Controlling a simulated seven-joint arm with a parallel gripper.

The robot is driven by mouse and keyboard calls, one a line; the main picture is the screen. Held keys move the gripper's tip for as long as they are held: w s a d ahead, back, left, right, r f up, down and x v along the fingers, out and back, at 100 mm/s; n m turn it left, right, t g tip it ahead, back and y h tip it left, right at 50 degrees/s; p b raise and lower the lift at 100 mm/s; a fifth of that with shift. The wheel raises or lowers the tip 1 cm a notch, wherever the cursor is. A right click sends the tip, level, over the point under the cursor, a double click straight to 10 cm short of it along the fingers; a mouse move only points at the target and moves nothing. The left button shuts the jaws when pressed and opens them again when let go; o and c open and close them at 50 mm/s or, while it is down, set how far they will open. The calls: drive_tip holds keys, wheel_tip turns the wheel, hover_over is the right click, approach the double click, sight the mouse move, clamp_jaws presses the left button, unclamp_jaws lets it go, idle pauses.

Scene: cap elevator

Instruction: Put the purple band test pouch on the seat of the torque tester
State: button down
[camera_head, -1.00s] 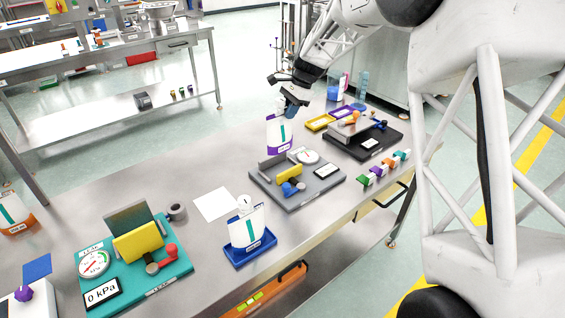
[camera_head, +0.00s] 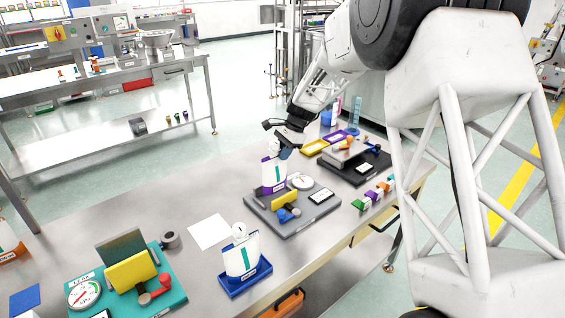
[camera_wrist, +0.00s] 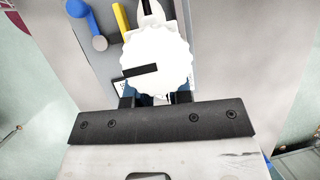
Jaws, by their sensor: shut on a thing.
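The purple band test pouch (camera_head: 273,172) is white with a teal stripe and a purple band at its lower end. It hangs upright from my gripper (camera_head: 287,147), over or just behind the grey fixture's rear left. My gripper is shut at its top; the wrist view shows the white ribbed cap (camera_wrist: 158,62) between the fingers. The grey fixture (camera_head: 295,226) has a yellow block (camera_head: 285,200), a round dial (camera_head: 300,181), a blue lever and a display. Its rear upright plate is largely hidden by the pouch. I cannot read which fixture is the torque tester.
A blue-band pouch (camera_head: 241,258) stands in a blue tray (camera_head: 246,283) at the front. A teal fixture (camera_head: 170,300) is at left, a black fixture (camera_head: 352,168) at right. Bare table lies around the white sheet (camera_head: 209,231).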

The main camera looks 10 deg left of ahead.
sight(283, 162)
drive_tip(key=shift+f, duration=1.95)
drive_tip(key=c, duration=1)
unclamp_jaws()
drive_tip(key=shift+f, duration=0.15)
drive_tip(key=shift+c, duration=0.2)
drive_tip(key=shift+r, duration=0.2)
drive_tip(key=v, duration=1.2)
drive_tip(key=shift+a, duration=0.1)
